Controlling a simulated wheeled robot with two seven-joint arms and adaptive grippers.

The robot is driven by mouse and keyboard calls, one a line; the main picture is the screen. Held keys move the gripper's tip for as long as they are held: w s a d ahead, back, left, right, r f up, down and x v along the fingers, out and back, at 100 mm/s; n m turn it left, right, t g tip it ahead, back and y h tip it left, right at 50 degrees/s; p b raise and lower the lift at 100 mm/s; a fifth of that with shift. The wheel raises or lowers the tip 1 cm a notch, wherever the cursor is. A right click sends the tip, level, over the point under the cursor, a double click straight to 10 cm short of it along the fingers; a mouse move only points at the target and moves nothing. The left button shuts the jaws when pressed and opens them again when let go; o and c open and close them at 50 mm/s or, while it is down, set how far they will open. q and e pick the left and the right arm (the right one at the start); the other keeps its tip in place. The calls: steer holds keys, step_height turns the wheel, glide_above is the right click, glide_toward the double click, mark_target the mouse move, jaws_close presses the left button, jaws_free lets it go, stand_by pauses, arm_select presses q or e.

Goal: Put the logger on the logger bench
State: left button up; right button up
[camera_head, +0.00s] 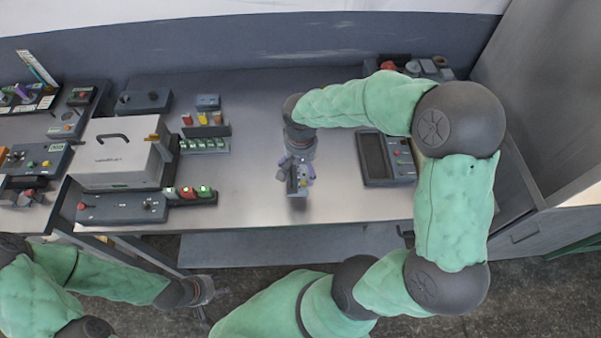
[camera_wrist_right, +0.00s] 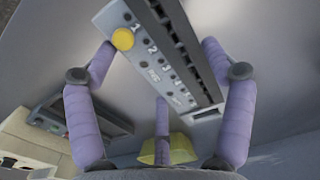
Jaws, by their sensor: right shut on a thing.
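The logger (camera_head: 297,187) looks like a narrow grey box. In the right wrist view the logger (camera_wrist_right: 160,52) shows a row of numbered ports, a yellow button and a dark slotted side. My right gripper (camera_head: 296,170) is shut on it, with purple fingers on either side of the box. It holds the logger over the front middle of the steel bench (camera_head: 255,205); I cannot tell its exact height. My left gripper (camera_head: 205,313) is low in front of the bench, small and partly cut off, so its jaw state is unclear. Which surface is the logger bench is not marked.
A white case (camera_head: 115,155) and a dark control box (camera_head: 122,208) stand at the bench's left. A row of green-lit modules (camera_head: 205,145) is behind. A dark device with a screen (camera_head: 385,158) lies to the right. Bench around the right gripper is clear.

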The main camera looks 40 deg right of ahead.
mark_target(301, 167)
steer(key=shift+w+d+f, duration=0.15)
steer(key=shift+w+f, duration=0.1)
steer(key=shift+f, duration=0.05)
steer(key=shift+w+d+f+b, duration=0.15)
steer(key=shift+f+b, duration=0.1)
steer(key=shift+f, duration=0.7)
steer(key=shift+w+f+b, duration=0.1)
steer(key=shift+f+b, duration=0.1)
steer(key=shift+f, duration=0.7)
steer(key=shift+f, duration=0.1)
steer(key=o, duration=1.1)
step_height(301, 167, up, 12)
steer(key=shift+r+p, duration=0.1)
steer(key=shift+p, duration=1.15)
